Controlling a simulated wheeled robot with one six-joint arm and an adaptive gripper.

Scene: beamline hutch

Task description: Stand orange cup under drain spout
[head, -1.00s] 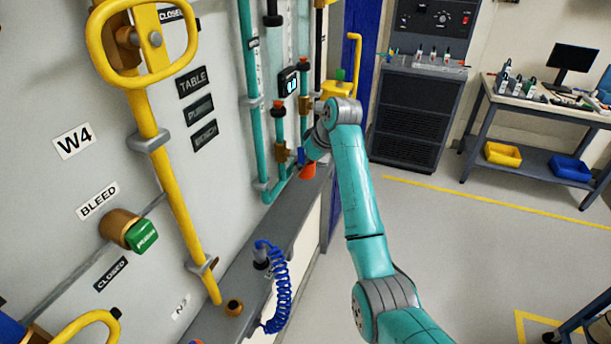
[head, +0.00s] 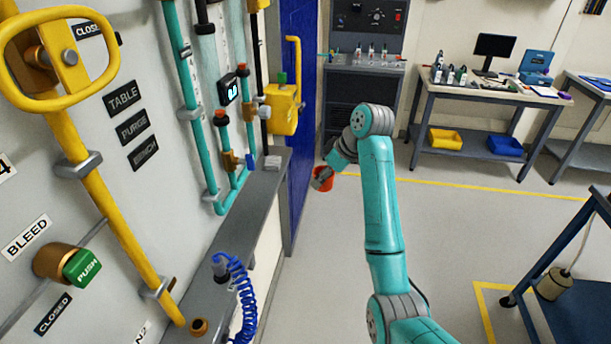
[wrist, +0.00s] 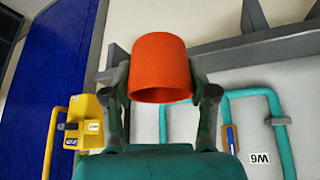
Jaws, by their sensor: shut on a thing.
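The orange cup (wrist: 161,66) is held between the two fingers of my gripper (wrist: 162,88) in the wrist view. Its darker open end faces my palm side, at the picture's bottom. In the head view the cup (head: 324,184) hangs in the air right of the grey ledge, over floor, partly covered by my gripper (head: 322,178). A brass valve (head: 231,160) sits low on the teal pipes above the ledge, with a blue handle (head: 251,162) beside it. The blue handle also shows in the wrist view (wrist: 231,139). I cannot make out the drain spout clearly.
The grey ledge (head: 240,205) runs along the panel, with a coiled blue hose (head: 243,295) at its near part. A yellow box (head: 283,110) and blue door frame (head: 306,90) stand behind. A cart (head: 575,260) is at right. The middle floor is clear.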

